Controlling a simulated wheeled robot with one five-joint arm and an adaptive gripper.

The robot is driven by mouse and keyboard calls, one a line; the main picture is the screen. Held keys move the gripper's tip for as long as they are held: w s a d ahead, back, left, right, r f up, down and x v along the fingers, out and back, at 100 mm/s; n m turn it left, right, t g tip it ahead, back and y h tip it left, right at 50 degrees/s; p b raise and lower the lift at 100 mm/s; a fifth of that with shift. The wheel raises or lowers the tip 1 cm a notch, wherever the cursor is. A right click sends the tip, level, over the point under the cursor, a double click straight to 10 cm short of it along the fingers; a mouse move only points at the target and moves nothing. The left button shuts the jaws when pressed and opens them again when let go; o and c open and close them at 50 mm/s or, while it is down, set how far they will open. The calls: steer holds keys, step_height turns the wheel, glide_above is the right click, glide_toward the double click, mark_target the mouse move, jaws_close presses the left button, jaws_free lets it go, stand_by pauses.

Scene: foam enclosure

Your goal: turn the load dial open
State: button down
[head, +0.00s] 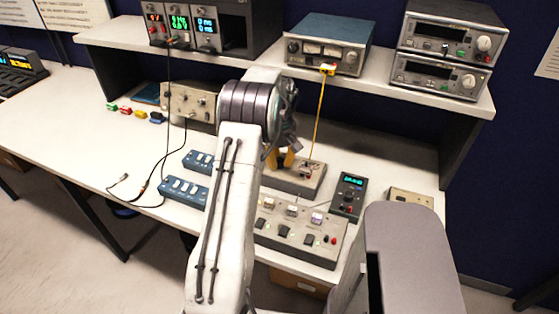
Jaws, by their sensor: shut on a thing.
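My gripper (280,160) points down at the grey box (310,185) in the middle of the bench, mostly behind my arm. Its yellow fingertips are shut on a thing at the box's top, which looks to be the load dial. The fingers and arm hide the dial, so its angle cannot be told. A yellow lead (319,112) runs from the instrument on the shelf down to the right part of this box.
A panel with several switches (300,230) lies in front of the box. A dark meter (348,195) with a lit display stands right of it. Two blue switch blocks (184,191) and black leads lie left of my arm.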

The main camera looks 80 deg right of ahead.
mark_target(279, 160)
steer(key=shift+a+f, duration=0.15)
steer(key=c, duration=0.9)
jaws_free()
steer(key=shift+c, duration=0.2)
steer(key=shift+r, duration=0.2)
step_height(279, 160, up, 12)
steer(key=shift+f, duration=0.1)
stand_by(0.4)
